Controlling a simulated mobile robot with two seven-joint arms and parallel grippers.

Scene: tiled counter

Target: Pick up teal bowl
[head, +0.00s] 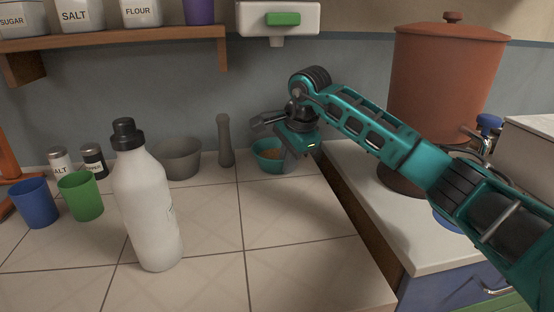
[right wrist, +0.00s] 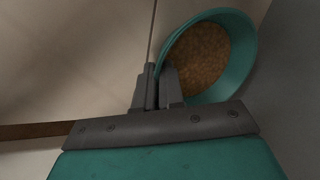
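The teal bowl (head: 261,160) stands at the back right of the tiled counter, near the wall. It holds a brown, grainy filling. My right gripper (head: 291,160) is at the bowl's right side, and its wrist hides part of the rim. In the right wrist view the bowl (right wrist: 243,60) is at the upper right. The two fingers of the right gripper (right wrist: 162,82) are close together there, with the bowl's rim pinched between them. My left gripper is in neither view.
A grey mortar (head: 178,160) and upright pestle (head: 225,142) stand left of the bowl. A white bottle (head: 146,215) stands in front. A large terracotta pot (head: 445,85) is at the right. The front middle counter is clear.

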